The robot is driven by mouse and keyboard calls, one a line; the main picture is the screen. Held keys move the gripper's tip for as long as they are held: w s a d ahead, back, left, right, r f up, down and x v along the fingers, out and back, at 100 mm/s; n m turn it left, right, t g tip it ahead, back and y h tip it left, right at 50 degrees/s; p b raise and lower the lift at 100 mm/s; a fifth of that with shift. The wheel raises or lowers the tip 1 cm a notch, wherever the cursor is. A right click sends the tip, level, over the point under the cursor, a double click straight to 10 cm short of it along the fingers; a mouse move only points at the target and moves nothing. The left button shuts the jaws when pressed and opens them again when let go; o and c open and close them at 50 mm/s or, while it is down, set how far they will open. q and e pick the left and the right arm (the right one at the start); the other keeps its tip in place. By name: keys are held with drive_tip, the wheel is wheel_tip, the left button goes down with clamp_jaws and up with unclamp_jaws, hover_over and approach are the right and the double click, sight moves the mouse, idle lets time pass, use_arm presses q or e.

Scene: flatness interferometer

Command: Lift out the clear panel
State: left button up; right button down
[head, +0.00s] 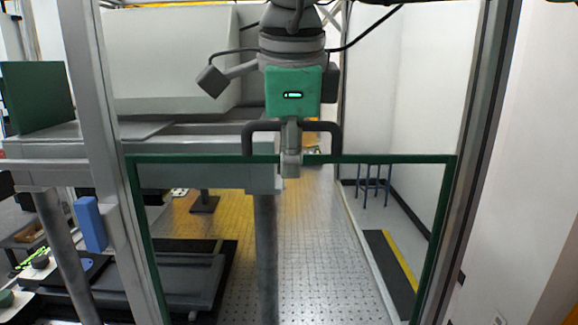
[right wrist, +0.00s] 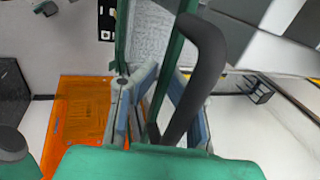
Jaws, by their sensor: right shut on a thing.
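The clear panel (head: 390,159) has a green frame and stands upright between two metal posts in the head view; its lower edge is out of the picture. A dark handle (head: 337,138) rises from the middle of its top edge. My right gripper (head: 291,168) comes down from above and is shut at the middle of the handle and top bar. In the right wrist view the handle (right wrist: 205,70) runs beside the fingers (right wrist: 150,108), and the green frame edge passes between them. What exactly the fingertips touch is partly hidden. My left gripper is not in view.
Metal posts stand close at the left (head: 108,160) and right (head: 470,150) of the panel. Behind it are a grey table (head: 200,145), a perforated metal floor (head: 315,260) and a blue stool (head: 374,183). A blue box (head: 90,224) hangs by the left post.

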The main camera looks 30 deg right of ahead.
drive_tip(key=shift+r, duration=6.3)
drive_tip(key=s+a+r, duration=0.2)
drive_tip(key=s+a, duration=0.4)
drive_tip(key=s, duration=0.4)
drive_tip(key=shift+a, duration=0.15)
drive_tip(key=shift+s, duration=0.1)
